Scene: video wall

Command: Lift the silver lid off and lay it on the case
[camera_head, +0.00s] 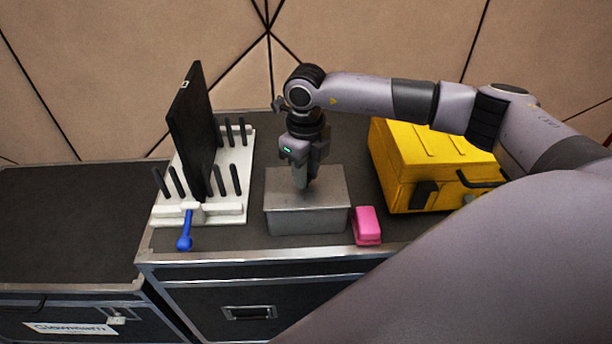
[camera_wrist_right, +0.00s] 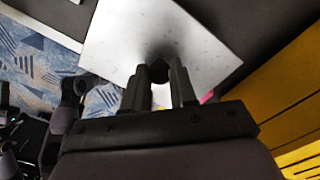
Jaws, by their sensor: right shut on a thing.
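The silver lid (camera_head: 328,183) tops a silver box (camera_head: 305,221) that stands on the dark flight case (camera_head: 240,236). My right gripper (camera_head: 302,182) points down at the middle of the lid, with its fingers shut on the lid's small dark knob (camera_wrist_right: 160,68). The knob is mostly hidden by the fingers. In the right wrist view the lid (camera_wrist_right: 205,45) lies flat beneath the fingers. In the head view it appears to rest on the box; I see no clear gap.
A yellow case (camera_head: 425,155) stands right of the box. A pink object (camera_head: 367,226) lies close to its front right corner. Left is a white rack (camera_head: 236,160) with black pegs, a black panel (camera_head: 190,130) and a blue handle (camera_head: 185,231). A lower dark case (camera_head: 65,220) has a bare top.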

